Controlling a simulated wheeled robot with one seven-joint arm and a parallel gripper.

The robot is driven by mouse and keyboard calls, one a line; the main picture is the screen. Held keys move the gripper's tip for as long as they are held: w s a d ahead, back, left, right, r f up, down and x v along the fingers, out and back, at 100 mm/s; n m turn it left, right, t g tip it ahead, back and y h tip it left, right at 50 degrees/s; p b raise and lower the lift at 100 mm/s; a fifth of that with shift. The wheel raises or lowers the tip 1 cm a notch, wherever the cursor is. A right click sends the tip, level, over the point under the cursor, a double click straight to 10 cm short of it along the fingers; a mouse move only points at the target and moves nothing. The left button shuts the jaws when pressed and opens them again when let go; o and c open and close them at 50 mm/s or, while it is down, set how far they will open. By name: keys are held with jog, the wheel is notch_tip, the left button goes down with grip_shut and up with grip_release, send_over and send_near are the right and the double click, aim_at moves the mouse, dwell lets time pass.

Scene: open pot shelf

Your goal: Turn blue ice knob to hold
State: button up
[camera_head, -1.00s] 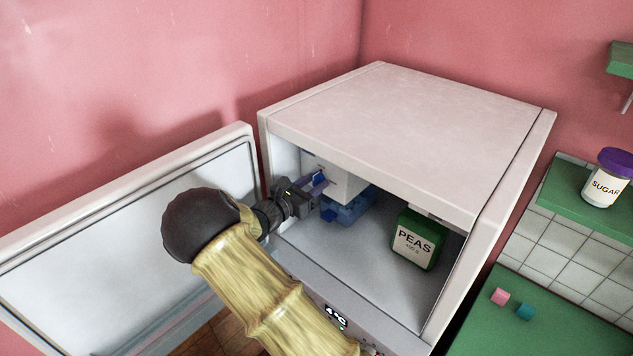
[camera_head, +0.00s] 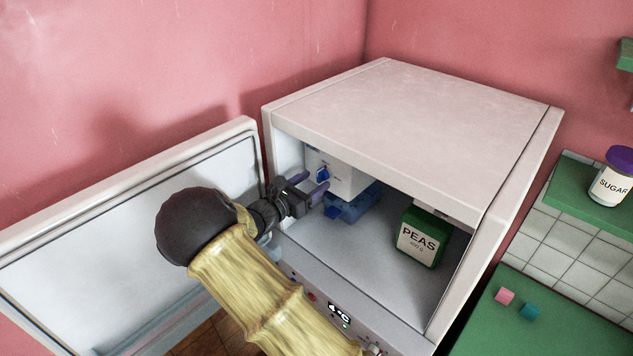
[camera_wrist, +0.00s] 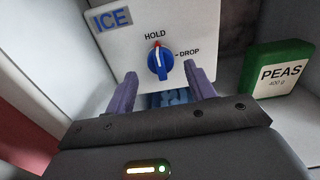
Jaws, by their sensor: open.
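The blue ice knob (camera_head: 322,174) is on the front of a white ice box (camera_head: 347,180) inside the open freezer. In the wrist view the knob (camera_wrist: 159,64) stands nearly upright, its red-tipped end pointing up at the HOLD label (camera_wrist: 155,34). The DROP label (camera_wrist: 189,53) is to its right. My gripper (camera_head: 323,184) is open, its two purple fingers pointing at the box. In the wrist view the fingers of my gripper (camera_wrist: 160,70) lie left and right of the knob, apart from it, with nothing between them.
A blue tray (camera_head: 352,207) sits under the ice box. A green PEAS box (camera_head: 419,236) stands to the right on the freezer floor. The freezer door (camera_head: 130,235) is open at left. The freezer's top and side walls enclose the space around my gripper.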

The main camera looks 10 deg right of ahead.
jog(key=b+v, duration=0.5)
jog(key=v, duration=1)
jog(key=shift+s+a, duration=0.1)
jog(key=shift+a, duration=0.05)
jog(key=s+d+f+m+g+y, duration=0.2)
jog(key=s+d+f+m+g, duration=0.2)
jog(key=d, duration=0.3)
jog(key=s+d+f+m+g+y, duration=0.3)
jog(key=s+d+f+m+g, duration=0.1)
jog(key=d+g, duration=0.15)
jog(key=s+d+m+t+y, duration=0.1)
jog(key=s+d+m+y, duration=0.1)
jog(key=s+m+y, duration=0.7)
jog(key=s+m, duration=0.3)
jog(key=m, duration=0.5)
jog(key=shift+d+r+y, duration=0.2)
jog(key=shift+d+y, duration=0.1)
